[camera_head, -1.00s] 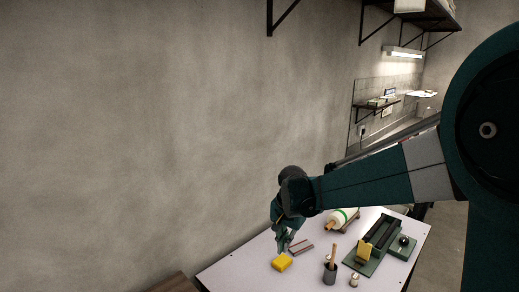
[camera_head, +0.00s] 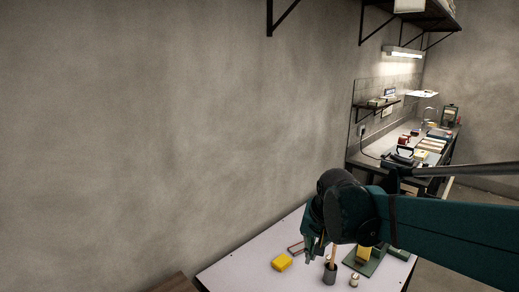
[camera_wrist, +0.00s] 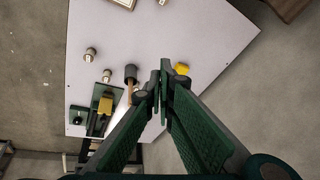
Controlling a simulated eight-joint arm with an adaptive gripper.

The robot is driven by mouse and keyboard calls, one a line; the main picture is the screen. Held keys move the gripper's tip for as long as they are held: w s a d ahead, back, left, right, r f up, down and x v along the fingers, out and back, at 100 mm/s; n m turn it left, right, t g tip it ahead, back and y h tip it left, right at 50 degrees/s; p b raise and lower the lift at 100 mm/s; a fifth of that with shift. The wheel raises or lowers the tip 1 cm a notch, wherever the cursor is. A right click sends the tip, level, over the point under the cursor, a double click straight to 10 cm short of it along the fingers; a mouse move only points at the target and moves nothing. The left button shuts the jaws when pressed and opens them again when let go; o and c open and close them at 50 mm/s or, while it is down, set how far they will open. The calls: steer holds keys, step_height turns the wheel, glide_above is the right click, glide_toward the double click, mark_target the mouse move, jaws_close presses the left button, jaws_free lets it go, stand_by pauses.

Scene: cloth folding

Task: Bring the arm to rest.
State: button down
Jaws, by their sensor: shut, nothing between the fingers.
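My gripper (camera_head: 309,256) hangs pointing down above the white table (camera_head: 232,272), its fingers shut and empty. No cloth can be made out.
A cluttered counter (camera_head: 405,158) stands behind; the table's left part is bare.

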steer(key=s+d+n+t, duration=0.1)
steer(key=s+d+n, duration=0.1)
steer(key=s, duration=0.7)
steer(key=s+d+n+t, duration=0.2)
steer(key=s+d, duration=0.2)
steer(key=s, duration=0.6)
steer(key=shift+s+f, duration=0.15)
steer(key=shift+f, duration=0.05)
